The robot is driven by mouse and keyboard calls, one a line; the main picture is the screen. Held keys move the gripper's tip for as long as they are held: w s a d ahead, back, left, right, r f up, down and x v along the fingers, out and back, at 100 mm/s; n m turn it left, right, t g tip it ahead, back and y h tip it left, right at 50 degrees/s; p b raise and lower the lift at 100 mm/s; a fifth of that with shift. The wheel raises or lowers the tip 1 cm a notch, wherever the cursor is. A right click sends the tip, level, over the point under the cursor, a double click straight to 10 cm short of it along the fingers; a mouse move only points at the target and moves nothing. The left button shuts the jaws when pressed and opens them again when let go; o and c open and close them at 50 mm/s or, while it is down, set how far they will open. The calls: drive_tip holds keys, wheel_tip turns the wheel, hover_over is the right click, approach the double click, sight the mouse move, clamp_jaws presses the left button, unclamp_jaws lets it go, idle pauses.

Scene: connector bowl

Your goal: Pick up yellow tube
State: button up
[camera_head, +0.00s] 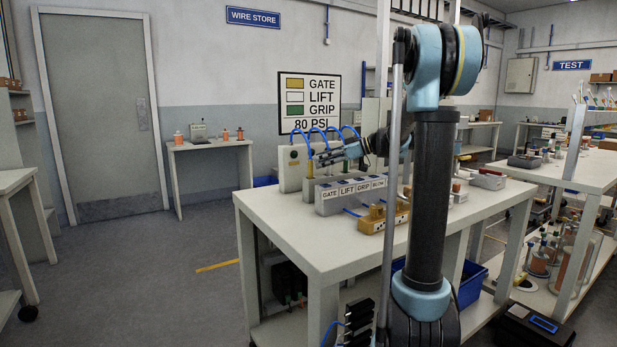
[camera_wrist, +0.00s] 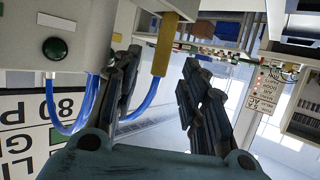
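The yellow tube (camera_wrist: 164,46) is a yellow sleeve with a blue hose leaving its end, seen at upper centre in the wrist view. In the head view, a small yellow piece (camera_head: 309,165) shows at the end of a blue hose, above the GATE end of the labelled grey block (camera_head: 350,196). My gripper (camera_wrist: 160,62) is open, with its two dark fingers spread either side of the yellow tube in the wrist picture. I see no finger touching it, and the depth between them is hard to tell. In the head view my gripper (camera_head: 324,155) is just right of the yellow piece.
A grey panel (camera_head: 292,168) with several blue hoses (camera_head: 325,135) stands behind the block. A GATE/LIFT/GRIP sign (camera_head: 309,103) hangs behind.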

sight(310, 163)
drive_tip(key=shift+x, duration=2.65)
drive_tip(key=shift+r, duration=0.15)
drive_tip(key=shift+c, duration=0.4)
clamp_jaws()
